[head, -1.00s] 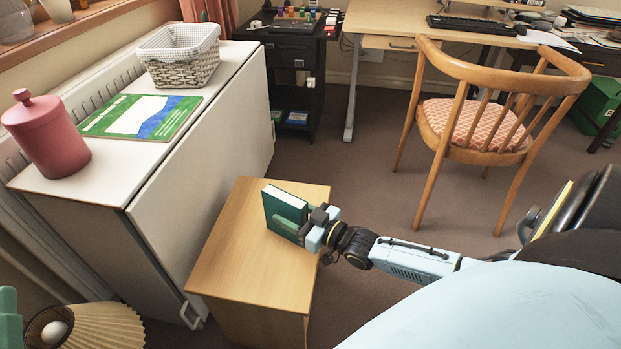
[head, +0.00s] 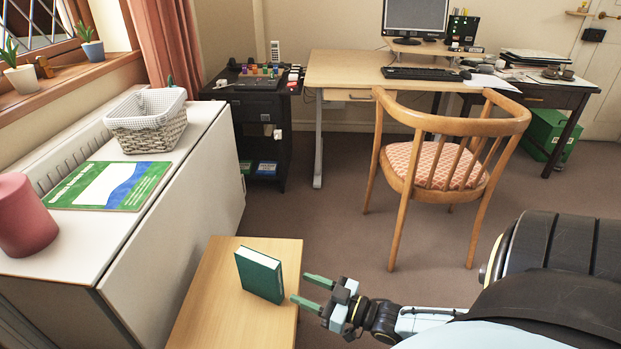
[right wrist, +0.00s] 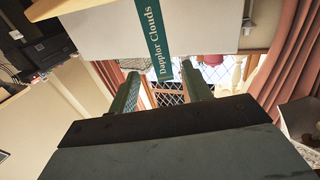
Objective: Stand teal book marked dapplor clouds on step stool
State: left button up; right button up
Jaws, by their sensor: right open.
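The teal book (head: 260,276) stands upright on the wooden step stool (head: 225,308) in the head view, with nothing holding it. Its spine, lettered "Dapplor Clouds", shows in the right wrist view (right wrist: 153,38). My right gripper (head: 313,291) is open and empty, just to the right of the book and apart from it. Its two fingers also show in the right wrist view (right wrist: 163,88), spread on either side of the line to the spine. My left gripper does not show in the head view now.
A white cabinet (head: 170,225) stands left of the stool, bearing a wicker basket (head: 147,122), a green and blue board (head: 108,186) and a red canister (head: 24,216). A wooden chair (head: 447,150) stands behind my right arm. Open floor lies between stool and chair.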

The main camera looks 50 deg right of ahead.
jog(key=a+r+g, duration=0.3)
jog(key=a+r, duration=0.1)
jog(key=a, duration=1)
jog(key=s+a+r+g+h, duration=0.1)
jog(key=r, duration=0.4)
jog(key=s+a+r+m+g+h, duration=0.1)
jog(key=s+r+g+h, duration=0.1)
jog(key=r, duration=0.2)
jog(key=shift+s+a+r, duration=0.25)
jog(key=shift+a+r, duration=0.1)
jog(key=shift+a, duration=0.05)
